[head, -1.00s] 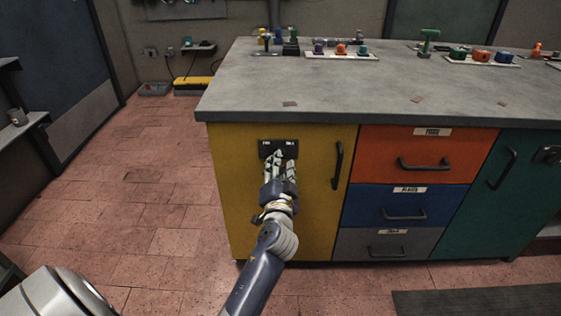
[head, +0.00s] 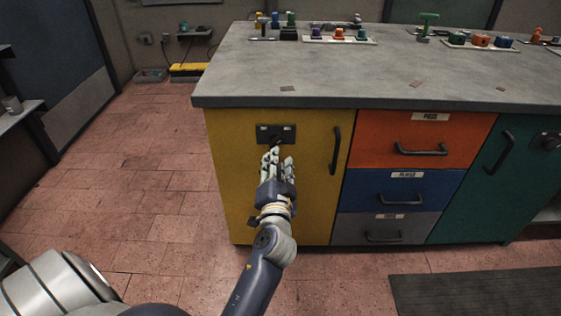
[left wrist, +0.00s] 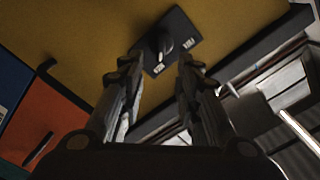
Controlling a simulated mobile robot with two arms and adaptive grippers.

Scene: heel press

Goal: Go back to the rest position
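My left gripper (head: 279,156) is in front of the yellow cabinet door (head: 235,185), just below the black switch plate (head: 263,132) in the head view. Its fingers are apart with nothing between them. The left wrist view shows the open fingers (left wrist: 158,66) with the plate (left wrist: 184,24) beyond them. A dark knob (left wrist: 164,44) stands out from the plate, and small light labels sit on it. The fingers appear clear of the knob. My right gripper is not in view.
A grey worktop (head: 370,82) overhangs the cabinet and carries small coloured parts. A black door handle (head: 336,150) sticks out right of the plate. Orange (head: 383,138), blue and grey drawers follow, then a teal door (head: 480,190). The tiled floor (head: 150,200) at left is clear.

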